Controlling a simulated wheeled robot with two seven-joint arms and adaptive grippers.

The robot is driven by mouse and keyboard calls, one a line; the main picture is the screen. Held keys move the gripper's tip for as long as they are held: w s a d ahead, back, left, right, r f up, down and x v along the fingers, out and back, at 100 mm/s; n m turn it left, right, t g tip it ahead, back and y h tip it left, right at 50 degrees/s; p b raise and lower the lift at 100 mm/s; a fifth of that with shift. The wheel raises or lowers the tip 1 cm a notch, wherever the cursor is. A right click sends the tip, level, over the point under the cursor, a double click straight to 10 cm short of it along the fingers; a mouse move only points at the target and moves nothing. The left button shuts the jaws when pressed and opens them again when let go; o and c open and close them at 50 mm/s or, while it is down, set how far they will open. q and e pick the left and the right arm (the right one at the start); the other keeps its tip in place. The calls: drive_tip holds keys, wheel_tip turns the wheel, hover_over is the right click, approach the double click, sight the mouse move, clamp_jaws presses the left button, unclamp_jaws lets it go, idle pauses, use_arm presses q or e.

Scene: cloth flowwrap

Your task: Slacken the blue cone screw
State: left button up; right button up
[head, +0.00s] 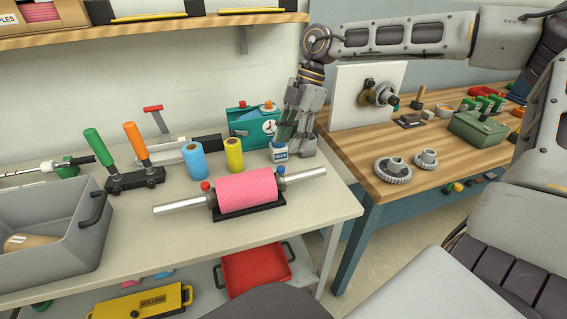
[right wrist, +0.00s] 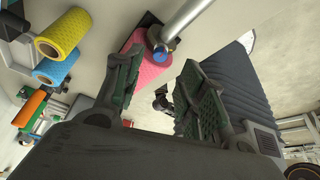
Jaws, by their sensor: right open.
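The blue cone screw (head: 280,171) sits on the shaft (head: 305,176) at the right end of the pink roll (head: 246,191). In the right wrist view the blue cone screw (right wrist: 162,55) shows beyond and between my fingertips, beside the pink roll (right wrist: 143,72). A red screw (head: 205,186) sits at the roll's left end. My right gripper (head: 293,150) points down above and behind the blue screw, apart from it. It is open, and nothing shows between its fingers (right wrist: 157,85). My left gripper is in neither view.
Yellow (head: 234,155) and blue (head: 193,160) rolls stand behind the pink roll. A grey bin (head: 50,240) is at left. The bench front is clear.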

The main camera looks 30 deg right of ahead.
sight(281, 167)
drive_tip(key=b+x, duration=0.1)
drive_tip(key=x, duration=0.4)
drive_tip(key=shift+s+f, duration=0.1)
drive_tip(key=shift+f, duration=0.15)
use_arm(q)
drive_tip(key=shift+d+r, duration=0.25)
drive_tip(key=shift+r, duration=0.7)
use_arm(e)
drive_tip(key=shift+a+f, duration=0.3)
drive_tip(key=shift+f, duration=0.3)
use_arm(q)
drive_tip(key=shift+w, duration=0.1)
use_arm(e)
drive_tip(key=shift+c, duration=0.5)
clamp_jaws()
